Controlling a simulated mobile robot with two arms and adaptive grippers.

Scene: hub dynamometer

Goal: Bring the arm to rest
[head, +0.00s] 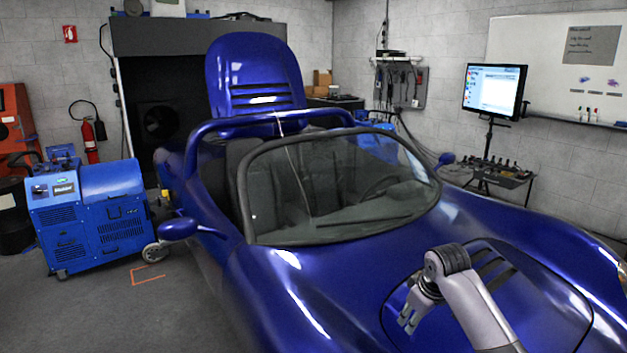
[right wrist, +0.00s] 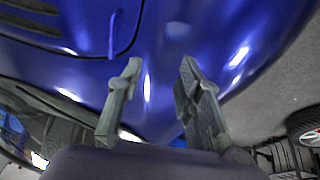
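My right arm comes in at the lower right of the head view, over the front hood of the blue car (head: 330,270). My right gripper (head: 407,318) hangs in front of the hood, pointing down and to the left. In the right wrist view, the two fingers of the right gripper (right wrist: 160,92) stand apart with nothing between them. Blue bodywork (right wrist: 190,50) fills most of the background there. I cannot tell how far the fingers are from the bodywork. My left gripper and left arm do not show in either view.
A blue machine on wheels (head: 95,215) stands at the left, with a fire extinguisher (head: 88,140) behind it. A monitor (head: 494,90) stands on a pole at the right, near a whiteboard (head: 560,60). Grey floor (head: 150,310) is clear at the lower left.

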